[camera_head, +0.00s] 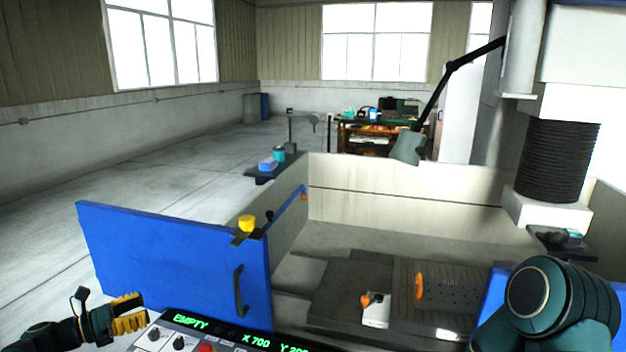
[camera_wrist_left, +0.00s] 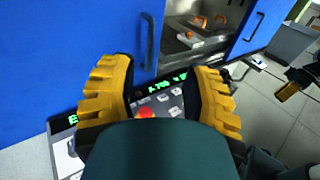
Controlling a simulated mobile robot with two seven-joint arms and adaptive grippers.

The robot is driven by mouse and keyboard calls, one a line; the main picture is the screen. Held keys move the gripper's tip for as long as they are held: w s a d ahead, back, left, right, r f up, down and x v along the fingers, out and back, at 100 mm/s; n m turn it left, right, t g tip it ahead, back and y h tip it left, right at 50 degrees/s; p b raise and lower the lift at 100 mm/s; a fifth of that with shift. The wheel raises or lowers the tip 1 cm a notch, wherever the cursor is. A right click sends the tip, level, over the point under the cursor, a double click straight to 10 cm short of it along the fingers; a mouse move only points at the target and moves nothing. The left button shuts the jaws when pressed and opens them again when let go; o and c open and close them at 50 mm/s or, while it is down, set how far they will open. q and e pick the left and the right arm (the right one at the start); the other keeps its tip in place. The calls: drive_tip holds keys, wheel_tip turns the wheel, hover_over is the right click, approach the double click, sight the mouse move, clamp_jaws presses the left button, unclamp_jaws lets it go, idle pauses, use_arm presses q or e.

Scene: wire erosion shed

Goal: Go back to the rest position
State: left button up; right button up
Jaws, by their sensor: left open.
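My left gripper (camera_head: 128,315) is at the lower left of the head view, left of the control panel and in front of the open blue door. Its yellow ridged fingers stand apart, with nothing between them. In the left wrist view my left gripper (camera_wrist_left: 162,85) shows both fingers spread, the control panel behind them. My right arm shows at the lower right of the head view, its gripper out of frame there. A partly cropped yellow and black part at the right edge of the left wrist view looks like my right gripper (camera_wrist_left: 290,90); its opening is unclear.
The control panel (camera_head: 190,342) with a green display and red button is close to my left gripper. The blue door (camera_head: 170,260) with its dark handle (camera_head: 240,291) stands behind. The machine tub (camera_head: 400,200) holds orange-knobbed fixtures. Floor at the left is clear.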

use_arm(q)
drive_tip(key=w+d+f+m+g+b, duration=0.1)
drive_tip(key=d+f+m+g, duration=0.1)
drive_tip(key=d+f, duration=0.45)
drive_tip(key=w+d+f+m+g+b, duration=0.1)
drive_tip(key=d+f+m+g, duration=0.15)
drive_tip(key=d, duration=0.75)
drive_tip(key=s+d+f+m+g+y+b, duration=0.25)
drive_tip(key=s+d+f+m, duration=0.35)
drive_tip(key=d+f, duration=0.5)
drive_tip(key=s+d+f+m+g+y+b, duration=0.1)
drive_tip(key=s+d+f+m+g+y, duration=0.15)
drive_tip(key=s+d+f, duration=0.4)
drive_tip(key=s+a+f+m+y+b, duration=0.1)
drive_tip(key=s+f+m+y+b, duration=0.1)
drive_tip(key=s+m, duration=0.3)
drive_tip(key=s+f+m+y+b, duration=0.1)
drive_tip(key=s+f+m, duration=0.3)
drive_tip(key=s, duration=0.6)
drive_tip(key=shift+s+a+m+y+b, duration=0.3)
drive_tip(key=shift+a+m+y+b, duration=0.1)
drive_tip(key=shift+m+y, duration=0.45)
use_arm(e)
wheel_tip(320, 180, down, 10)
drive_tip(key=s, duration=0.1)
drive_tip(key=shift+d+f+g, duration=0.15)
drive_tip(key=shift+f+g, duration=0.05)
drive_tip(key=shift+g, duration=0.1)
